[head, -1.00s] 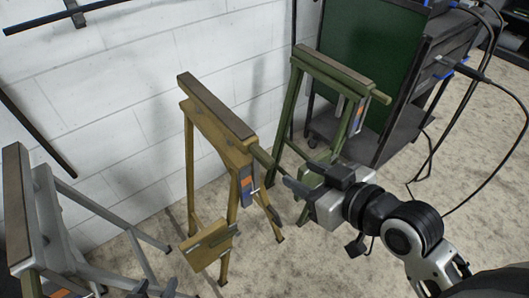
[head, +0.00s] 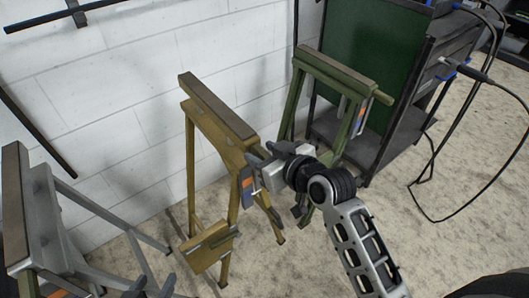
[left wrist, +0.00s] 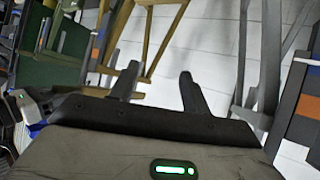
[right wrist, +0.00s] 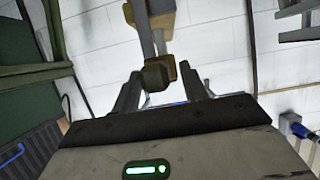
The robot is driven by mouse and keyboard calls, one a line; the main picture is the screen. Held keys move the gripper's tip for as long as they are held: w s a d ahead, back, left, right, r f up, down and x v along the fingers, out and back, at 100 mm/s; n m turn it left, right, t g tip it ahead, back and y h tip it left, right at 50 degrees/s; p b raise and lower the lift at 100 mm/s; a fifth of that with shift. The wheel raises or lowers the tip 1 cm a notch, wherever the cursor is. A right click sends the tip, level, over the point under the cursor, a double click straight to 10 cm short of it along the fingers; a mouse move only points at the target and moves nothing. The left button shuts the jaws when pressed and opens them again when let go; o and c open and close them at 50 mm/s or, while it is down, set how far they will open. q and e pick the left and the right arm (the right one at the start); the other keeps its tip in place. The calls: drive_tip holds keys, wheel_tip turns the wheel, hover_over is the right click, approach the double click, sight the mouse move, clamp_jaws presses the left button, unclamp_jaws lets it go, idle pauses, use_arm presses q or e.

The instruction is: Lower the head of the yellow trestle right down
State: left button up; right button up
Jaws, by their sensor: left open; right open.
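The yellow trestle (head: 232,200) stands in the middle of the head view, its head (head: 215,105) up above the legs with a dark top strip. A blue and orange label (head: 246,184) is on its near end. My right gripper (head: 256,163) is at that near end, open. In the right wrist view a yellow-brown bar end (right wrist: 158,76) shows between or just beyond the open fingers; I cannot tell if they touch it. My left gripper (head: 150,288) is low at the bottom edge, open and empty; the trestle's yellow legs (left wrist: 165,35) show beyond its fingers.
A grey trestle (head: 30,215) stands at the left and a green trestle (head: 335,75) behind at the right. A dark cart (head: 375,145) with a green panel stands beyond it. A white wall (head: 130,100) is close behind.

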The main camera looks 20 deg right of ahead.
clamp_jaws()
drive_tip(key=shift+s+f+b, duration=0.1)
drive_tip(key=shift+f+b, duration=0.5)
drive_tip(key=shift+f, duration=2.25)
unclamp_jaws()
drive_tip(key=shift+r, duration=0.1)
drive_tip(key=p+v, duration=0.1)
drive_tip(key=v, duration=1.4)
drive_tip(key=shift+s+d+r, duration=0.2)
drive_tip(key=shift+s+r, duration=0.05)
drive_tip(key=shift+s, duration=0.05)
